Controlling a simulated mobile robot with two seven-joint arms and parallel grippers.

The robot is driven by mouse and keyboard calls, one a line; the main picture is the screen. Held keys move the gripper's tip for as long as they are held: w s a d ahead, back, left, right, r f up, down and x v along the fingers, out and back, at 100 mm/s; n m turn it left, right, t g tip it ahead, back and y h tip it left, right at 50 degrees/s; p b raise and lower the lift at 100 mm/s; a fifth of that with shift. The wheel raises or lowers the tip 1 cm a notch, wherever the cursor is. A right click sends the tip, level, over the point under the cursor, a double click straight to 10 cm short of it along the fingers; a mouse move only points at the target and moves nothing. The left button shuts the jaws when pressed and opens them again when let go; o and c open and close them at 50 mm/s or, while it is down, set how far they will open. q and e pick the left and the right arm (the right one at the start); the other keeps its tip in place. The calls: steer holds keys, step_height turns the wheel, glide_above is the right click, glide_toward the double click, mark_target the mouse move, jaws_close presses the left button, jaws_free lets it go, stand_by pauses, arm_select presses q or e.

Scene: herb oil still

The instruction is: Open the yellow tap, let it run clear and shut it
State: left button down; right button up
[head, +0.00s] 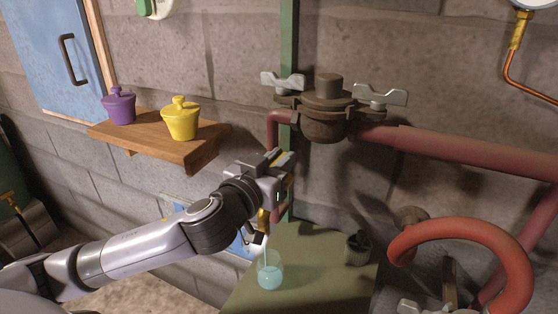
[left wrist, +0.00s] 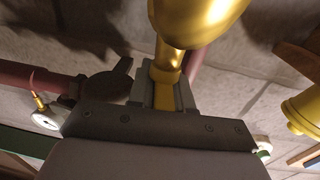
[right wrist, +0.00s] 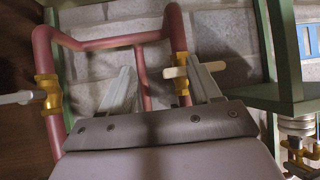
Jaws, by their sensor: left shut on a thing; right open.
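The yellow tap (head: 263,220) sits on the pipe behind and below my left gripper (head: 283,162), which hides much of it. In the left wrist view, my left gripper is shut on the tap's yellow handle (left wrist: 164,92), with the rounded brass-coloured body (left wrist: 195,18) beyond it. A glass (head: 270,277) with pale blue liquid stands on the green bench under the spout. A thin pale stream seems to run from the spout into it. My right gripper (right wrist: 160,75) is open and empty, and shows only in its own wrist view.
A dark knobbed object (head: 357,248) stands on the green bench (head: 310,295) right of the glass. A wooden shelf (head: 190,150) holds a purple pot (head: 119,105) and a yellow pot (head: 180,119). Red pipes (head: 450,152) cross the right side. In the right wrist view, a cream lever (right wrist: 190,70) lies near the fingertips.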

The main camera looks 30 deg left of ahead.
arm_select(q)
steer(key=m+h, duration=0.2)
steer(key=h, duration=0.1)
steer(key=m+g+h+p, duration=0.1)
steer(key=m+h, duration=0.1)
steer(key=h, duration=0.1)
steer(key=m+g+h+p, duration=0.1)
steer(key=m+h+p, duration=0.1)
steer(key=h, duration=0.1)
steer(key=shift+d+r+g, duration=0.15)
steer(key=shift+d+g, duration=0.05)
steer(key=shift+g, duration=0.2)
steer(key=m+g+h+p, duration=0.1)
steer(key=m+g+h, duration=0.1)
steer(key=h, duration=0.1)
steer(key=shift+s+d+m, duration=0.1)
steer(key=shift+m, duration=0.2)
steer(key=shift+s+d+m+g+h, duration=0.2)
steer(key=shift+m+g+h, duration=1.05)
steer(key=shift+g, duration=0.65)
steer(key=shift+s+d+m+g+h, duration=0.15)
steer(key=shift+m+g+h, duration=0.9)
steer(key=shift+m+g, duration=0.65)
steer(key=shift+a+g, duration=0.1)
steer(key=shift+g, duration=0.4)
steer(key=c, duration=1.1)
jaws_free()
steer(key=shift+f+n+t, duration=0.2)
steer(key=shift+n+t, duration=0.05)
steer(key=shift+t, duration=0.05)
